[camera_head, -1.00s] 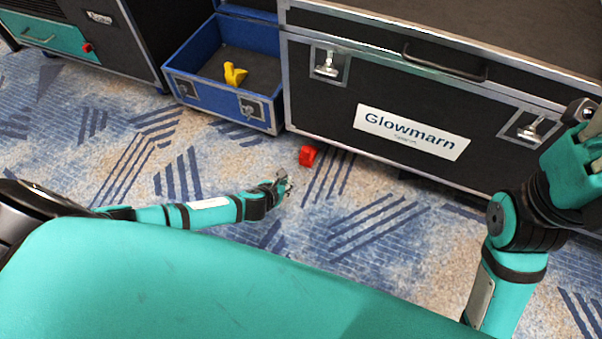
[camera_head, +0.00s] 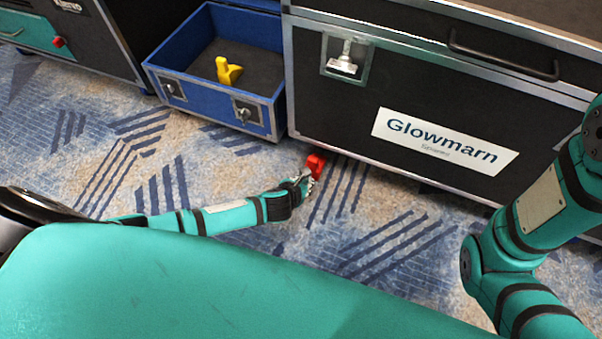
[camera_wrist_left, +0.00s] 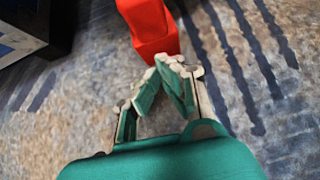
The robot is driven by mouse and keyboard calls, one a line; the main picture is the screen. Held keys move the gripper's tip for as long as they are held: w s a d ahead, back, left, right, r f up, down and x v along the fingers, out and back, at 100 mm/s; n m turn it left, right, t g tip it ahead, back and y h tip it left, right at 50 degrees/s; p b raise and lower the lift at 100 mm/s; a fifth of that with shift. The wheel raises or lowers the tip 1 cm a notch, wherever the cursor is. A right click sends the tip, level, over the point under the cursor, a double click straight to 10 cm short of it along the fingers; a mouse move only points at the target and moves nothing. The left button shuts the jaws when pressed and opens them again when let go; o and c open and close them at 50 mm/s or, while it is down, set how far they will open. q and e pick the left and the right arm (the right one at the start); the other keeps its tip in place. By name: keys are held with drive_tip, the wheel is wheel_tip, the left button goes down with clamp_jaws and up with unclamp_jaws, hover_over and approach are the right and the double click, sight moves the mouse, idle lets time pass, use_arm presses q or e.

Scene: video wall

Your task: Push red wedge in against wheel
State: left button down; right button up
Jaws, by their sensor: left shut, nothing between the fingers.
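The red wedge (camera_head: 315,164) lies on the carpet just in front of the black Glowmarn case (camera_head: 345,115), near its left corner. No wheel can be made out; the underside of the case is dark. My left gripper (camera_head: 306,180) is low over the carpet, on the near side of the wedge. It is shut and empty. In the left wrist view the red wedge (camera_wrist_left: 152,35) stands right ahead of the closed fingertips (camera_wrist_left: 170,66), very close or touching; I cannot tell which. My right arm crosses the right side of the head view, but its gripper is out of frame.
An open blue case (camera_head: 215,92) with a yellow wedge-like piece (camera_head: 228,70) inside stands left of the Glowmarn case. A black case with a teal drawer (camera_head: 28,36) stands at the far left. The patterned carpet (camera_head: 110,160) in front is clear.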

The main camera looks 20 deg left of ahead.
use_arm(q)
drive_tip(key=shift+w+d+r, duration=0.1)
drive_tip(key=shift+w, duration=0.25)
